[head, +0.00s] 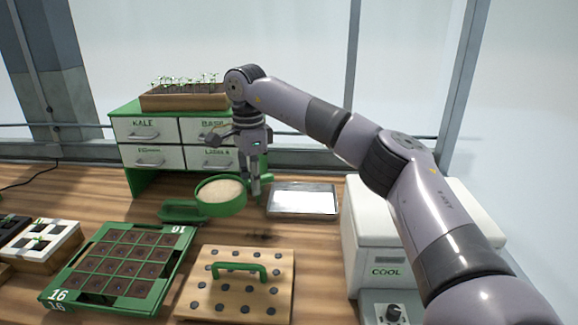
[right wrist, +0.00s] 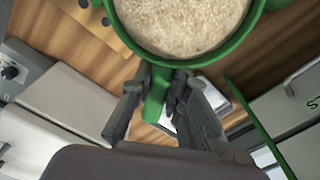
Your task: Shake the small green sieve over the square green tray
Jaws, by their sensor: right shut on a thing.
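The small green sieve (head: 221,208) holds pale, grainy material and looks roughly level. My right gripper (head: 256,190) is shut on its handle, to the right of the bowl. In the right wrist view the green handle (right wrist: 157,97) sits between the two fingers, and the sieve bowl (right wrist: 187,57) is cut off by the top edge. The square green tray (head: 100,302), marked 16, has several dark soil cells and lies on the table at the front left. The sieve is behind and to the right of the tray, not over it. My left gripper is not in view.
A green holder (head: 182,211) is just left of the sieve. A wooden peg board with a green handle (head: 240,268) lies right of the tray. A metal tray (head: 302,213), a white COOL box (head: 375,235) and a drawer cabinet (head: 148,155) stand around.

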